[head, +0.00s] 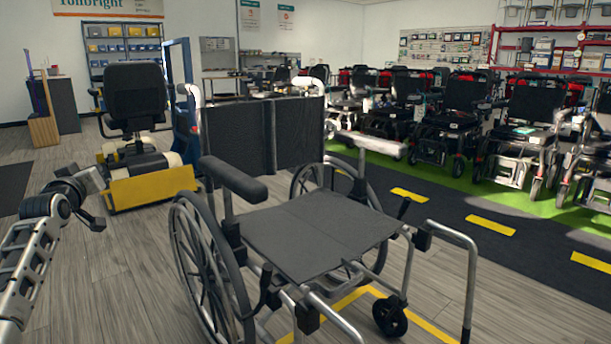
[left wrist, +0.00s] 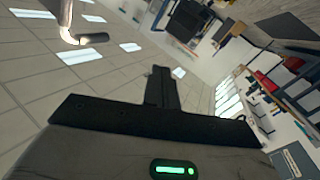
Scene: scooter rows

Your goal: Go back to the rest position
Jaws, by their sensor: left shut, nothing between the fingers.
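My left arm comes in at the left edge of the head view, and its dark left gripper (head: 94,217) is held in the air left of the wheelchair (head: 300,230), apart from it. In the left wrist view the fingers of this gripper (left wrist: 161,88) are together with nothing between them. That view is tilted and looks up toward the ceiling lights. The wheelchair is black with grey tubing, and its seat is empty. My right gripper is in neither view.
A yellow-based scooter (head: 150,188) with a black seat stands behind the left gripper. A row of black power chairs (head: 455,115) stands on green flooring at the right. Wooden floor (head: 110,290) is clear between my left arm and the wheelchair.

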